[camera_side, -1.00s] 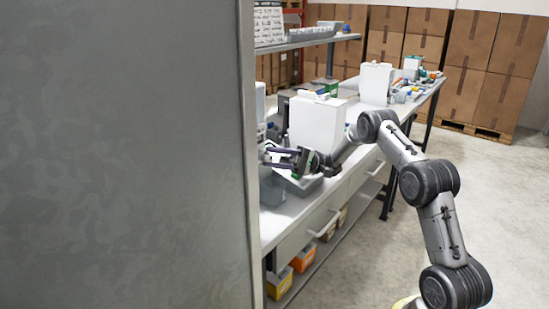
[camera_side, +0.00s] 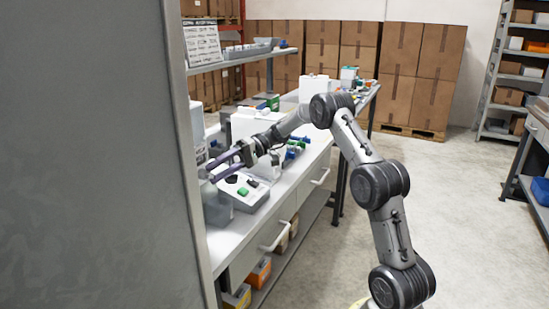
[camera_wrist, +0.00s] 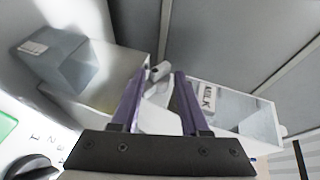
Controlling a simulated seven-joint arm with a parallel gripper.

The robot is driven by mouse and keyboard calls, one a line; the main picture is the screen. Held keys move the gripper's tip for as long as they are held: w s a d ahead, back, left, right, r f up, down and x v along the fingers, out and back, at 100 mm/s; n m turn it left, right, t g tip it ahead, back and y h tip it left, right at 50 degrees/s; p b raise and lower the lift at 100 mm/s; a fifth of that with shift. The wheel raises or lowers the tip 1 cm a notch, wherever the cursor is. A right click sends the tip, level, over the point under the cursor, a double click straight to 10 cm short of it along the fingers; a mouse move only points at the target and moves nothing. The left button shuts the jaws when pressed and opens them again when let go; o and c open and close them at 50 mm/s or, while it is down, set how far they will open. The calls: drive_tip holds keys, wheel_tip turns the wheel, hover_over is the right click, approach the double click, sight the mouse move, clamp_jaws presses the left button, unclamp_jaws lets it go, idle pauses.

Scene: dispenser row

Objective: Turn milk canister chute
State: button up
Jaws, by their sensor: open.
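In the wrist view, a clear-walled canister (camera_wrist: 252,122) with a label reading MILK stands right of my gripper (camera_wrist: 155,75). A small grey-white spout-like piece (camera_wrist: 159,71), possibly the chute, shows near and between the purple fingertips. I cannot tell how it joins the canister or whether a finger touches it. My gripper is open, with nothing clamped. In the side view my gripper (camera_side: 212,171) reaches left over the bench, above a grey control box (camera_side: 245,191). I cannot make out the milk canister there; the large panel may hide it.
A translucent grey container (camera_wrist: 62,62) stands at upper left in the wrist view, with a black knob (camera_wrist: 32,168) and green button (camera_wrist: 5,126) below it. A large grey panel (camera_side: 95,160) blocks the side view's left. White boxes (camera_side: 318,88) stand farther along the bench.

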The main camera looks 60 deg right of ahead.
sight(209, 174)
drive_tip(key=h, duration=0.1)
drive_tip(key=r+n+h, duration=0.1)
drive_tip(key=h, duration=0.1)
drive_tip(key=shift+a+g, duration=0.25)
drive_tip(key=shift+g, duration=0.05)
drive_tip(key=h, duration=0.3)
drive_tip(key=shift+a+r+n+h, duration=0.3)
drive_tip(key=shift+a+n+h, duration=0.05)
drive_tip(key=shift+n+h, duration=0.05)
drive_tip(key=shift+a+r+n+g+h, duration=0.15)
drive_tip(key=shift+a+n+g+h, duration=0.15)
drive_tip(key=shift+h, duration=0.7)
drive_tip(key=h, duration=0.2)
drive_tip(key=a+n+h, duration=0.1)
drive_tip(key=h, duration=0.1)
drive_tip(key=shift+h, duration=0.4)
drive_tip(key=shift+r, duration=0.25)
drive_tip(key=v, duration=1.4)
drive_tip(key=s+a+r+n, duration=0.1)
drive_tip(key=s+a+r, duration=0.2)
drive_tip(key=s+a, duration=0.35)
drive_tip(key=s+a+f, duration=0.1)
drive_tip(key=s+f, duration=0.1)
drive_tip(key=s, duration=0.3)
drive_tip(key=s+a+f+t, duration=0.1)
drive_tip(key=s+a+f, duration=0.1)
drive_tip(key=s, duration=0.4)
drive_tip(key=shift+s, duration=0.25)
